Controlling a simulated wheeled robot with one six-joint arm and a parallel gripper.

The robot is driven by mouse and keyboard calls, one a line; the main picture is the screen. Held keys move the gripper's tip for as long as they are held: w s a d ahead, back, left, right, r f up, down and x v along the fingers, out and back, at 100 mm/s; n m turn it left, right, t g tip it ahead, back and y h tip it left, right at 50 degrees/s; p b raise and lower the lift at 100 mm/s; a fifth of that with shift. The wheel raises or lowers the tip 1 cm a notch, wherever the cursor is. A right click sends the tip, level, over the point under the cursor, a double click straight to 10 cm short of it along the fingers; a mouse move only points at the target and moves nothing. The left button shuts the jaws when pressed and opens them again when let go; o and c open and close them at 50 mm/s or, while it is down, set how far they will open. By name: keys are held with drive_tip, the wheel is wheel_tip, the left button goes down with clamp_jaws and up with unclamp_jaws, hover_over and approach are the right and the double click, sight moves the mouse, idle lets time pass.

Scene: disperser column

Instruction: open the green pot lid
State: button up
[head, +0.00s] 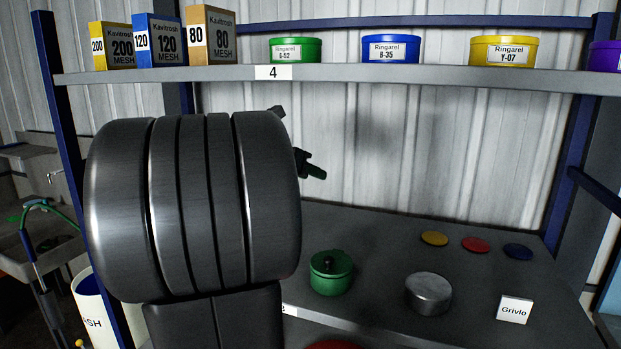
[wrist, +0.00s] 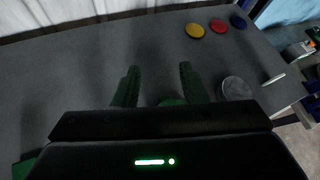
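The green pot (head: 330,279) stands upright on the lower shelf, with its lid (head: 330,262) on and a small dark knob on top. In the wrist view only a sliver of green (wrist: 172,101), apparently the pot, shows above the gripper body; the rest is hidden. My gripper (head: 298,142) is mostly behind my large dark arm link in the head view, above the pot and apart from it. In the wrist view my gripper (wrist: 160,68) has two fingers spread apart with nothing between the tips.
A grey metal tin (head: 428,294) and a white "Grivlo" card (head: 514,309) stand right of the pot. Yellow (head: 434,238), red (head: 475,245) and blue (head: 517,251) discs lie behind them. The upper shelf (head: 400,80) holds boxes and coloured tins above. Bare shelf lies behind the pot.

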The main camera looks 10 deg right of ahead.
idle(0.4)
drive_tip(key=b+v, duration=0.2)
drive_tip(key=v, duration=1.2)
drive_tip(key=shift+w+d, duration=0.15)
drive_tip(key=p+x, duration=0.2)
drive_tip(key=x, duration=1.1)
drive_tip(key=shift+d+f, duration=0.25)
